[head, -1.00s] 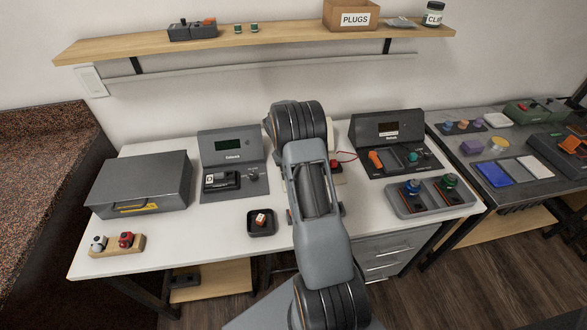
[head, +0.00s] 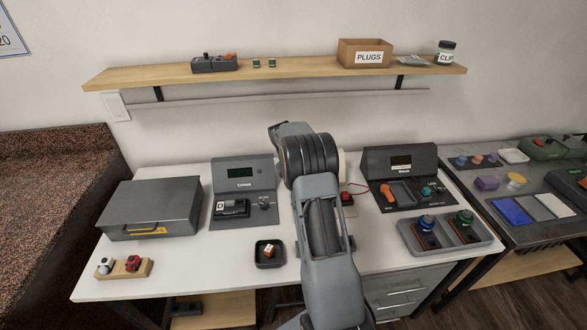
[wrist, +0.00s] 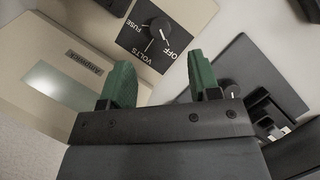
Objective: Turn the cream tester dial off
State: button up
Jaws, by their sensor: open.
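In the wrist view, the cream tester (wrist: 192,14) shows at the top, with a dark dial plate. The round black dial (wrist: 160,28) on it has a white pointer mark. OFF, VOLTS and FUSE are printed around it, upside down in this view. The mark sits at the knob's lower side, but I cannot tell exactly which word it points at. My gripper (wrist: 161,82) is open and empty, its green fingers apart, with the dial beyond the gap between them. In the head view my arm hides the gripper and most of the cream tester (head: 341,163).
A dark grey tester (head: 243,176) with its own knob stands left of my arm; its knob (wrist: 229,88) shows near my right finger. A black tray (head: 270,262), a grey case (head: 150,205) and another dark tester (head: 399,160) share the white bench (head: 200,262).

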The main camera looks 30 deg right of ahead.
jog(key=v, duration=0.6)
jog(key=shift+w+r, duration=0.1)
dwell(0.5)
jog(key=s+a+r+m+t+p, duration=0.1)
jog(key=s+a+r+t, duration=0.3)
jog(key=s+a, duration=0.6)
jog(key=s+a+r+m+t+y+p, duration=0.1)
jog(key=s+a+r+m+t+p, duration=0.1)
jog(key=s+a+r, duration=0.4)
jog(key=s+a+m+t, duration=0.1)
jog(key=s+a, duration=0.4)
jog(key=s, duration=0.2)
jog(key=shift+s+a+r+t+y, duration=0.2)
jog(key=shift+s+r+t+y, duration=0.1)
jog(key=shift+t, duration=0.1)
